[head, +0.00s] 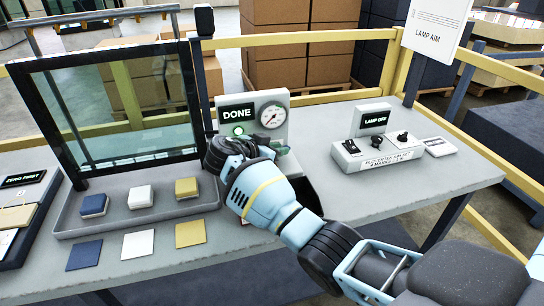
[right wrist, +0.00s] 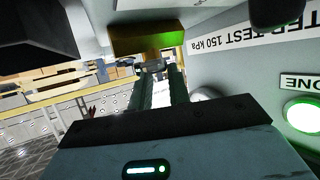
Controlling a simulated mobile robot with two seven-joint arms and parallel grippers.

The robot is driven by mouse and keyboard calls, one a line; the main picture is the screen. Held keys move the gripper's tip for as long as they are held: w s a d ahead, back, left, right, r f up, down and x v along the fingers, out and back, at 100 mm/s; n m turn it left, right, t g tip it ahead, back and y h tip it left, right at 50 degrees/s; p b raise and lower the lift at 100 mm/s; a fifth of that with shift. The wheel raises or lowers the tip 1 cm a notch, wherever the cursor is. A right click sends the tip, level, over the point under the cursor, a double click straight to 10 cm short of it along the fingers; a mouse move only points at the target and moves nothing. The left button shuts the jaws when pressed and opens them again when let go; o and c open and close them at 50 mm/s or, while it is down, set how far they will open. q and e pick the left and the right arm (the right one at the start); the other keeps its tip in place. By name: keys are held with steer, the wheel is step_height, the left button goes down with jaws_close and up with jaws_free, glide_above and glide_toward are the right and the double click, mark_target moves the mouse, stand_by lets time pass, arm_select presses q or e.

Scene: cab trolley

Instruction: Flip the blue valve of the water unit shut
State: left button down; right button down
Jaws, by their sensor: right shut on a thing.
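The water unit (head: 270,103) is a pale box at the back of the bench, with a "DONE" display, a round gauge and a lit green button. My right gripper (head: 232,150) is in front of its lower face and hides the valve in the head view. In the right wrist view, the fingers of my right gripper (right wrist: 156,72) are shut at a small part just by a brass block (right wrist: 148,40) on the unit. This part seems to be the valve's handle, but its blue colour and angle cannot be made out. My left gripper is not in view.
A grey tray (head: 140,222) with several coloured blocks lies left of the unit, below a dark-framed glass panel (head: 125,108). A switch box (head: 378,152) with a "LAMP OFF" display stands to the right. The bench between the unit and the switch box is clear.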

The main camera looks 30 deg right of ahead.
steer(key=m+g+b, duration=0.2)
steer(key=b, duration=0.1)
steer(key=m+g+b, duration=0.1)
steer(key=g+b, duration=0.1)
steer(key=shift+s+f, duration=0.25)
steer(key=shift+f, duration=0.15)
steer(key=shift+r+m+g+b, duration=0.1)
steer(key=shift+m+g+b, duration=0.2)
steer(key=shift+m+b, duration=0.25)
steer(key=shift+s+r+m+g+b, duration=0.15)
steer(key=shift+m+g+b, duration=0.5)
steer(key=shift+b, duration=0.4)
steer(key=shift+r+g+b, duration=0.1)
steer(key=shift+g+b, duration=0.25)
steer(key=shift+b, duration=0.05)
steer(key=shift+s+m, duration=0.1)
steer(key=shift+m, duration=0.2)
steer(key=c, duration=1.3)
jaws_free()
